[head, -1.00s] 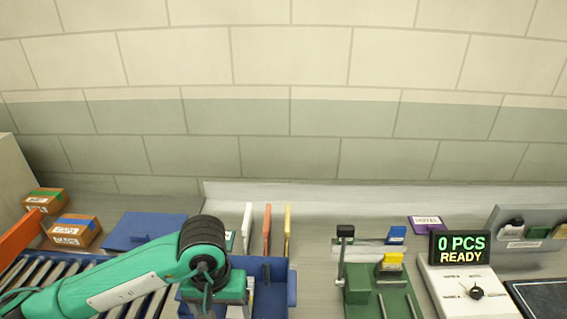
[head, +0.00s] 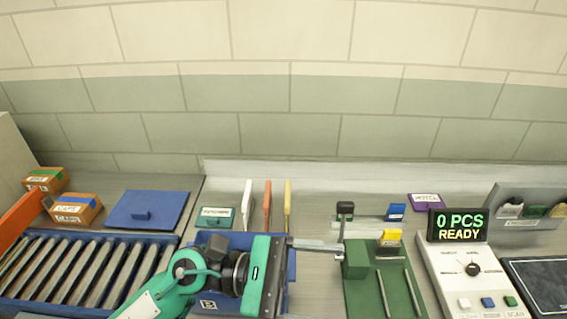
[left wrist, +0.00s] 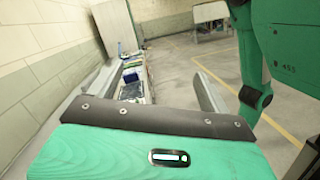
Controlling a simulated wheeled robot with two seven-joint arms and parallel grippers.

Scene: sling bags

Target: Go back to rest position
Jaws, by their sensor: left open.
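My left gripper (head: 338,248) comes in from the left, above the blue bin (head: 291,268), and points right toward the green fixture (head: 355,262). Its fingers appear nearly one behind the other in the head view. In the left wrist view my left gripper (left wrist: 165,72) shows its two fingers spread apart with nothing between them. Whether the fingertips touch the fixture's upright post cannot be told. My right gripper is not in view. A green arm link of mine stands at the right of the left wrist view.
A roller conveyor (head: 80,240) with two cartons behind it is at the left. A blue lid (head: 148,209) lies beside it. White, orange and yellow upright pieces stand behind the bin. A counter box (head: 458,224) reading "0 PCS READY" stands at the right.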

